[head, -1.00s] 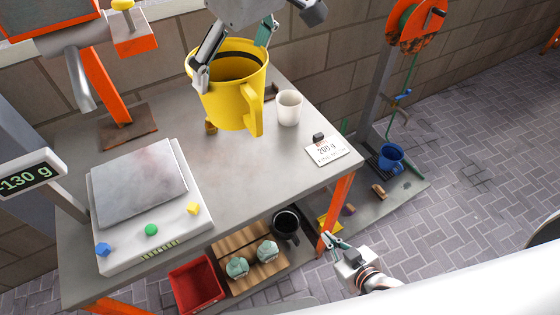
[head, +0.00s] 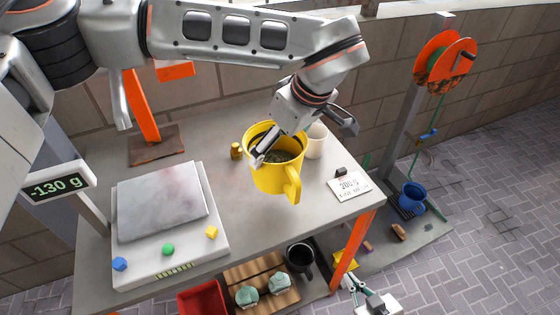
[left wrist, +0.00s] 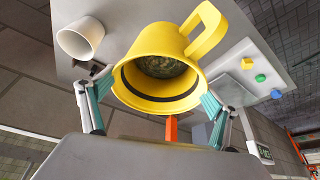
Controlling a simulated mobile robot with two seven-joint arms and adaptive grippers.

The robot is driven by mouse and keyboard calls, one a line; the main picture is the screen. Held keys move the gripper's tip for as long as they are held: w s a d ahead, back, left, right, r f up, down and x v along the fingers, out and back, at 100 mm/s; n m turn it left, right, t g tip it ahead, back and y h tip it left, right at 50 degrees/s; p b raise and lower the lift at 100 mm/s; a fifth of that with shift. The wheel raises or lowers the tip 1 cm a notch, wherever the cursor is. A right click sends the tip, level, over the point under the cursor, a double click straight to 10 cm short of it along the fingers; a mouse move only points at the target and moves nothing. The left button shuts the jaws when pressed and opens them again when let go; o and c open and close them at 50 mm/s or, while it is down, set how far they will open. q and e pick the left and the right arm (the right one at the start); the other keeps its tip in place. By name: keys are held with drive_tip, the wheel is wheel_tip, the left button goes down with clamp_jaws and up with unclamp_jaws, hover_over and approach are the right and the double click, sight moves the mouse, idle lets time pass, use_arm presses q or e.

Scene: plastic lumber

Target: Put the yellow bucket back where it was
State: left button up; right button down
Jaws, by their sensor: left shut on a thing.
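The yellow bucket (head: 272,180) is upright over the middle of the grey bench, its handle toward the front right. Dark, mottled contents show inside it. My left gripper (head: 279,150) comes down from above and is shut on the bucket. In the left wrist view its fingers press on opposite sides of the bucket (left wrist: 158,92) near the rim. I cannot tell whether the bucket's base touches the bench. My right gripper (head: 362,290) is low at the bottom edge, in front of the bench and away from the bucket; its finger opening is unclear.
A white cup (head: 316,142) stands close behind right of the bucket; a small brass weight (head: 236,151) is at its left. A scale (head: 165,205) fills the bench's left, its display (head: 60,186) reading -130 g. A "200 g" card (head: 348,185) lies right. Bare bench separates scale and bucket.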

use_arm(q)
drive_tip(key=shift+f, duration=2.7)
drive_tip(key=shift+f, duration=0.2)
drive_tip(key=o, duration=1.8)
drive_tip(key=shift+o, duration=0.2)
drive_tip(key=shift+r, duration=0.15)
drive_tip(key=v, duration=1.1)
drive_tip(key=shift+r, duration=0.25)
drive_tip(key=shift+s+d+r, duration=0.15)
drive_tip(key=shift+r, duration=0.1)
